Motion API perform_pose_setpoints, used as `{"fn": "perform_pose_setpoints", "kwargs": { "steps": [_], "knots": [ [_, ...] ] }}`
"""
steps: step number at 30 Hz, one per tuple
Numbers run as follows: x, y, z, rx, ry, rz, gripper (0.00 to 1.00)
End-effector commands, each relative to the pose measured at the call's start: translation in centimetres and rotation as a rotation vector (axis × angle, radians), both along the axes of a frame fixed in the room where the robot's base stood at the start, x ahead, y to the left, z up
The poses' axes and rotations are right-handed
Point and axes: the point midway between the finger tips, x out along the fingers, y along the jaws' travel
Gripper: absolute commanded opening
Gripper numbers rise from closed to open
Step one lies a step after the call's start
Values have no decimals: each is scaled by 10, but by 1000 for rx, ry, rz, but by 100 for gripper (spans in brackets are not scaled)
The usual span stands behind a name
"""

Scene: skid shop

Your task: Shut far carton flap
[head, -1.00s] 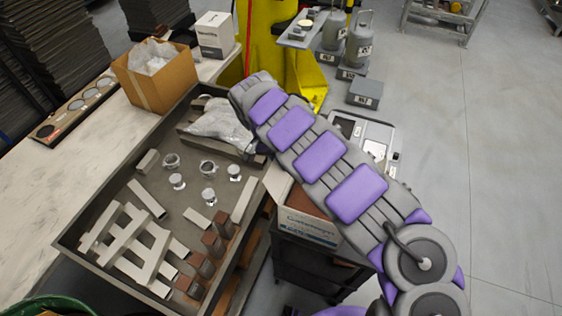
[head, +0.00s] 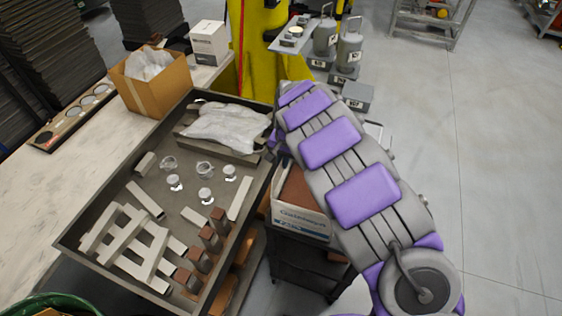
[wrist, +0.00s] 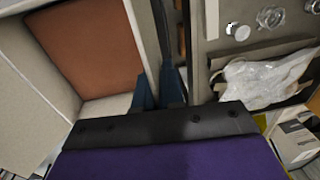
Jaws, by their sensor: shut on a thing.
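The open carton (head: 304,219) is white with printed lettering on its near side and a brown surface inside. It stands below the tray's right side in the head view. My arm covers its far side and far flap there. In the wrist view the brown inside (wrist: 92,45) shows at left, with a pale panel (wrist: 28,112) spread beside it. My gripper (wrist: 158,88) has dark blue fingers close together at the carton's corner on the tray side. It is shut on a thin part of the carton there; I cannot tell flap from wall.
A grey tray (head: 92,218) with blocks, jars and a plastic bag (head: 226,128) lies left of the carton. A dark cart (head: 308,268) is under the carton. A brown box (head: 160,92) stands on the bench. Open floor (head: 500,180) lies at right.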

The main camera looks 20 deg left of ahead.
Motion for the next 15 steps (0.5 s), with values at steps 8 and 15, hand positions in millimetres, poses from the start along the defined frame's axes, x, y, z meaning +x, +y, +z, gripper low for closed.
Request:
{"fn": "perform_pose_setpoints", "kwargs": {
  "steps": [8, 15],
  "knots": [
    [-3, -9, -10, 191, -8, -5, 0],
    [-4, -19, -17, 356, -20, -3, 0]
  ]
}}
